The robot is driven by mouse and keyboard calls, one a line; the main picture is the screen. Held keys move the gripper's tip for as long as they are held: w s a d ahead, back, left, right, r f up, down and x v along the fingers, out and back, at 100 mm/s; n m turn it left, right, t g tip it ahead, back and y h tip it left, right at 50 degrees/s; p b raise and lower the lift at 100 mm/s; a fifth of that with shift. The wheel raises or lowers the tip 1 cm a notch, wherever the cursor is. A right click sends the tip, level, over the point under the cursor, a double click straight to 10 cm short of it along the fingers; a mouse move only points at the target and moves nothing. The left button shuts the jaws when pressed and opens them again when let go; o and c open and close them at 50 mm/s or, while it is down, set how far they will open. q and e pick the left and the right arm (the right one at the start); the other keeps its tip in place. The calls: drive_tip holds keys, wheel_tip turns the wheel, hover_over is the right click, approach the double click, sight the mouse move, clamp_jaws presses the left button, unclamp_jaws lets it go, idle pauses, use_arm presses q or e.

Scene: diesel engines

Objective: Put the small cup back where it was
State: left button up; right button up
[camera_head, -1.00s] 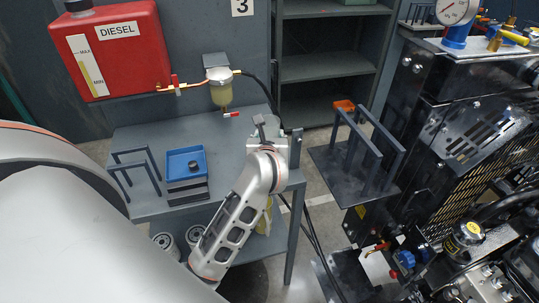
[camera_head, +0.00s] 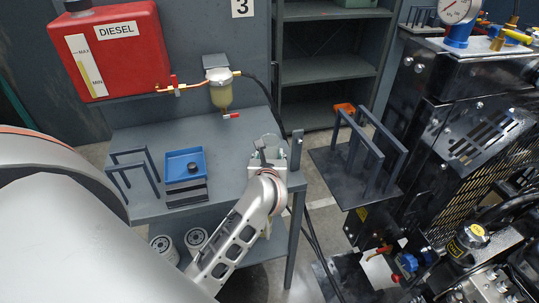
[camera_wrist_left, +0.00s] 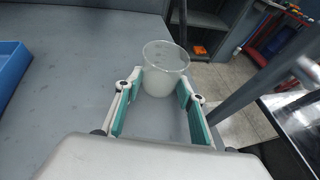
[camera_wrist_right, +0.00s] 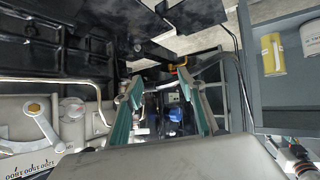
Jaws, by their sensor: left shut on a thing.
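The small cup (camera_wrist_left: 165,70) is whitish, translucent and open at the top. In the left wrist view it stands upright between the fingertips of my left gripper (camera_wrist_left: 160,88), which is shut on it. In the head view my left gripper (camera_head: 269,156) is over the right end of the grey workbench (camera_head: 225,150), and the cup there is small and partly hidden. I cannot tell whether the cup's base touches the bench top. My right gripper (camera_wrist_right: 158,88) is open and empty in the right wrist view, away from the bench top.
A blue tray (camera_head: 185,156) and a dark metal stand (camera_head: 133,165) are left on the bench. The engine (camera_head: 465,130) stands at right. The bench middle is clear.

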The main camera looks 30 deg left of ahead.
use_arm(q)
drive_tip(key=o, duration=1)
